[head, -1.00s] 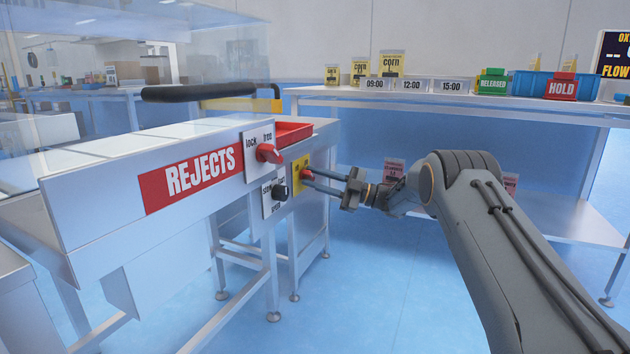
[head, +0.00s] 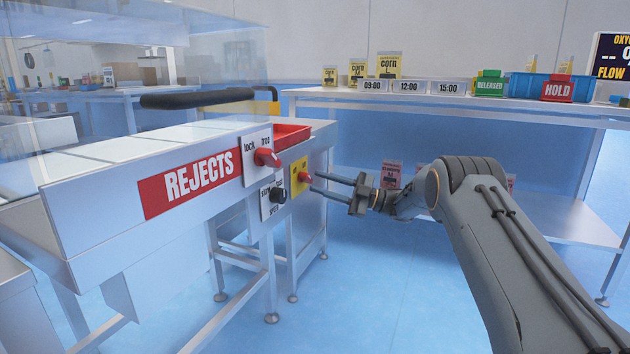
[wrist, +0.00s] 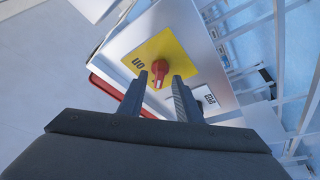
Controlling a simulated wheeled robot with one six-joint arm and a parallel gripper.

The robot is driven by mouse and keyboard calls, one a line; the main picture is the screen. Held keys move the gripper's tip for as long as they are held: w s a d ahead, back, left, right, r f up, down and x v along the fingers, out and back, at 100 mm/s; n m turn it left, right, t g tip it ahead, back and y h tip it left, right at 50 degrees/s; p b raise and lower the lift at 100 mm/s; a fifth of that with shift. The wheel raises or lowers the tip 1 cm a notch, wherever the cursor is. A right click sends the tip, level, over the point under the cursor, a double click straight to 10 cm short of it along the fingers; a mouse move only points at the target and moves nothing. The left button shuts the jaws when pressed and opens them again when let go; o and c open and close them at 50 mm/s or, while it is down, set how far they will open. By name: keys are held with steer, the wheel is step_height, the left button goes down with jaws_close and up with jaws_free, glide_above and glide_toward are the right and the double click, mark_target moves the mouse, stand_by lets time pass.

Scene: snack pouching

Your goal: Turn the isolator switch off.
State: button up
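The isolator switch is a red knob (head: 304,177) on a yellow plate (head: 296,184), on the end of the white machine. In the wrist view the red knob (wrist: 160,68) stands just beyond my fingertips, roughly centred between them. Its grip looks lengthwise along my fingers, not toward the "ON" mark (wrist: 138,62) at its left. Any second mark is mostly hidden by the fingers. My gripper (head: 314,182) is open and empty, a short way to the right of the knob, and appears clear of it. It also shows in the wrist view (wrist: 158,79).
A red lock/free knob (head: 267,158) and a black knob (head: 278,195) sit left of the yellow plate. A red tray (head: 293,135) lies above it. A white shelf table (head: 420,99) stands behind. The floor right of the machine is clear.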

steer(key=v, duration=0.4)
steer(key=shift+d+f+p, duration=0.15)
steer(key=shift+d+p, duration=0.15)
steer(key=shift+p, duration=0.05)
